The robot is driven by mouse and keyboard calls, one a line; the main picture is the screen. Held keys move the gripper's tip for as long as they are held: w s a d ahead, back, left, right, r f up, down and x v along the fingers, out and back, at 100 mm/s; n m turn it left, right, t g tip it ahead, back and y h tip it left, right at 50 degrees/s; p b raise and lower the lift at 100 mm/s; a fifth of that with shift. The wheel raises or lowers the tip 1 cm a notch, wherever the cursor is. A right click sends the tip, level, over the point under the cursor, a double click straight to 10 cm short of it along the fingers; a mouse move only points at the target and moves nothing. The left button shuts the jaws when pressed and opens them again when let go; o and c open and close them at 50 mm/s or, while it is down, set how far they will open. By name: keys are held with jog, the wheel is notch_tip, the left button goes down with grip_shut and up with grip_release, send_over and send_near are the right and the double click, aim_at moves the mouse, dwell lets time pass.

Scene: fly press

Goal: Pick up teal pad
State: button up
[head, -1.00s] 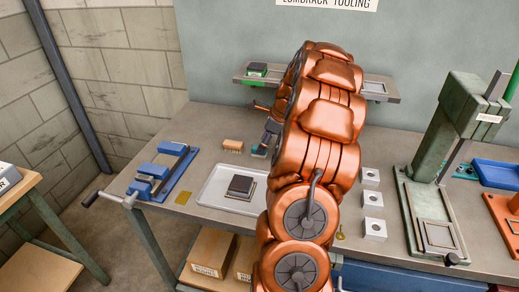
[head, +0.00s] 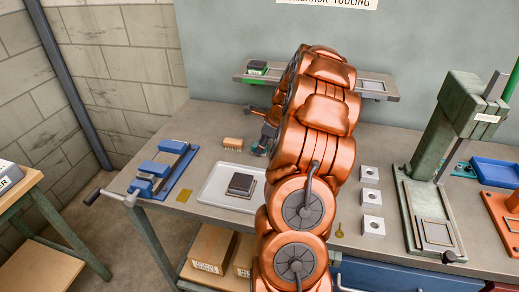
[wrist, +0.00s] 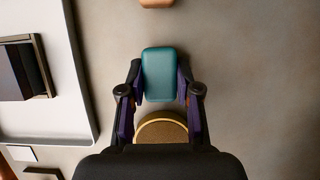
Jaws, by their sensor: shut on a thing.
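The teal pad (wrist: 158,74) is a small rounded block between the two fingers of my gripper (wrist: 159,84) in the wrist view. The fingers are shut on its sides, and its top face shows fully. In the head view my gripper (head: 265,142) is behind the tray, partly covered by my copper-coloured arm. The pad is barely visible there. I cannot tell whether the pad touches the bench or is just clear of it.
A pale tray (head: 217,197) with a dark block (head: 241,184) lies close to my gripper. A wooden brush (head: 233,143) sits just left. A round brown disc (wrist: 161,129) shows below the pad. A blue vise (head: 161,170) and green press (head: 437,130) stand farther out.

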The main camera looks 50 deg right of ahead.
aim_at(257, 144)
grip_shut()
jog(key=shift+r, duration=0.1)
jog(key=shift+r+b, duration=0.7)
jog(key=shift+r, duration=0.85)
jog(key=shift+s+a+r, duration=0.1)
jog(key=shift+s, duration=0.05)
jog(key=s+a+b, duration=0.1)
jog(key=s+a, duration=0.1)
jog(key=s, duration=0.2)
jog(key=s+a+r+b, duration=0.1)
jog(key=s+a, duration=0.2)
jog(key=s, duration=0.1)
jog(key=s+a+b, duration=0.1)
jog(key=s+a, duration=0.2)
jog(key=s, duration=0.2)
jog(key=shift+a+r+b, duration=0.25)
jog(key=shift+r+b, duration=0.05)
jog(key=shift+b, duration=0.1)
